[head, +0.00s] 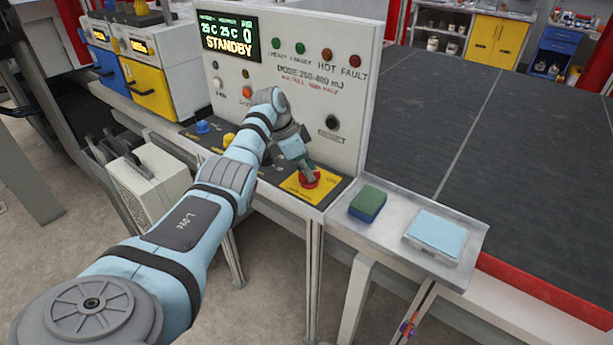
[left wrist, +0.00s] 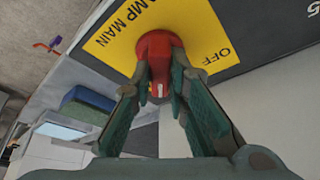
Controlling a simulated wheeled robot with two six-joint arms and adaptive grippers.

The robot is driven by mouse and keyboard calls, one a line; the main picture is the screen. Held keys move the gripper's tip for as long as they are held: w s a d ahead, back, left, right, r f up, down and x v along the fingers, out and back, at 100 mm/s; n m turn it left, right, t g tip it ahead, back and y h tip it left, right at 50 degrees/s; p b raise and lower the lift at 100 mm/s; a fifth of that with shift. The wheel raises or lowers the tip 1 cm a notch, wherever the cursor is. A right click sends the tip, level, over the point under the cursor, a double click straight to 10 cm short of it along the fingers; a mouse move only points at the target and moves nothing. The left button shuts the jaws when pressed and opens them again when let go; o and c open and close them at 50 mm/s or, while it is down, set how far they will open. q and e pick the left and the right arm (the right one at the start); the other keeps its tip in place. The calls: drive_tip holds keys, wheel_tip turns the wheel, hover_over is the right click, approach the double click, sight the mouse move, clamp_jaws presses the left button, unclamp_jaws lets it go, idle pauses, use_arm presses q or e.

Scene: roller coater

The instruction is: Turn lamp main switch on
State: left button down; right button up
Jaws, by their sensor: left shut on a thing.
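The lamp main switch (head: 309,181) is a red rotary knob on a yellow plate (head: 296,188), at the right end of the dark sloped control strip. In the left wrist view the red knob (left wrist: 160,56) sits between my fingertips, with a white mark on its near end. The yellow plate (left wrist: 205,28) there reads "AMP MAIN" and "OFF", partly cut off. My left gripper (head: 307,166) points down at the switch and is shut on the knob; its fingers also show in the left wrist view (left wrist: 154,90). My right gripper is not in view.
The display (head: 228,38) reads STANDBY. Yellow (head: 229,139) and blue (head: 203,127) knobs are farther left on the strip. A steel tray (head: 390,236) right of the switch holds a green-blue sponge (head: 368,203) and a light blue pad (head: 436,234). A dark belt (head: 480,120) lies behind.

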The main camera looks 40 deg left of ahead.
use_arm(q)
drive_tip(key=shift+f+m+b, duration=0.1)
drive_tip(key=shift+m+b, duration=0.6)
drive_tip(key=c, duration=1.6)
unclamp_jaws()
drive_tip(key=shift+o, duration=0.2)
drive_tip(key=shift+r, duration=0.3)
drive_tip(key=v, duration=1.1)
drive_tip(key=shift+a+r, duration=0.25)
drive_tip(key=shift+w, duration=0.15)
